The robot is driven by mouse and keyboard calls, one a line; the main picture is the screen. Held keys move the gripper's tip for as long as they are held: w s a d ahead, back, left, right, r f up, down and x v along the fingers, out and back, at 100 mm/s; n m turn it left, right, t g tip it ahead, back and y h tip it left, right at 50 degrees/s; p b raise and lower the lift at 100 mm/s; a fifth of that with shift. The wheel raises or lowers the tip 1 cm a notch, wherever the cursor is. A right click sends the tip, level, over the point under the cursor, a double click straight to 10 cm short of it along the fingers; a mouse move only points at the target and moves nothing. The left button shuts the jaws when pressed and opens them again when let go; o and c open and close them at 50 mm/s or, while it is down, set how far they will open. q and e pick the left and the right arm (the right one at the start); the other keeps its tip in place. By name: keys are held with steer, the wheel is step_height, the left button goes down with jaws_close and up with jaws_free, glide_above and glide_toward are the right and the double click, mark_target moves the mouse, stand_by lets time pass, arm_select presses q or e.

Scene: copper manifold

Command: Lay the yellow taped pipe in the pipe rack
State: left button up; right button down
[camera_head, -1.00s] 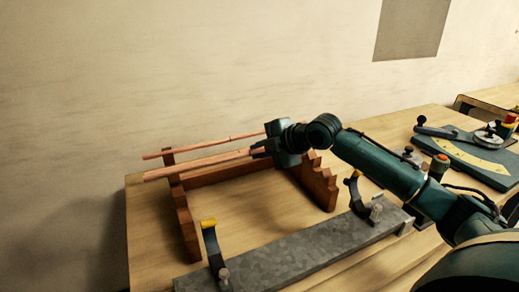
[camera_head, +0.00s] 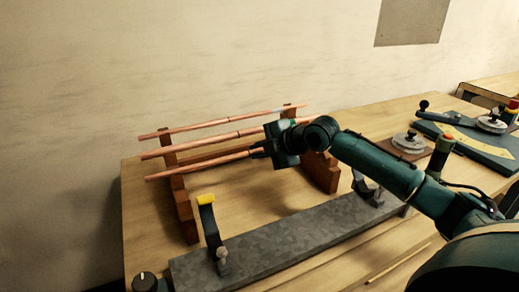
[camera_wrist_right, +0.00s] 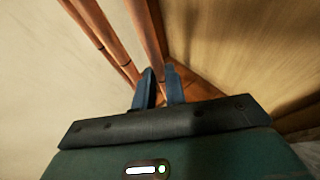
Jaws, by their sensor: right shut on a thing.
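My right gripper (camera_head: 264,149) is shut on a copper pipe (camera_head: 205,167), the front one of three over the wooden pipe rack (camera_head: 186,218). The held pipe passes over the rack's left stepped support, and I cannot tell whether it touches. No yellow tape shows on it; its right part is hidden by the gripper. In the right wrist view the held pipe (camera_wrist_right: 150,35) runs between the gripper's two fingers (camera_wrist_right: 161,88). Two other copper pipes, a middle one (camera_head: 200,142) and a back one (camera_head: 212,123), lie across the rack behind it. My left gripper is not in view.
A grey metal bar (camera_head: 290,238) with dark upright clamps lies in front of the rack; the left clamp has a yellow tip (camera_head: 206,198). A bending tool with a yellow scale (camera_head: 455,130) stands at right. The wall is close behind the rack.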

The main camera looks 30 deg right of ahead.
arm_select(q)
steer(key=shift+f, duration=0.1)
arm_select(e)
steer(key=c, duration=1.4)
jaws_free()
steer(key=shift+o, duration=0.2)
arm_select(q)
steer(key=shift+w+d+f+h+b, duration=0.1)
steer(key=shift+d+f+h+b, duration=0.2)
steer(key=shift+b, duration=0.95)
arm_select(e)
steer(key=v, duration=1.3)
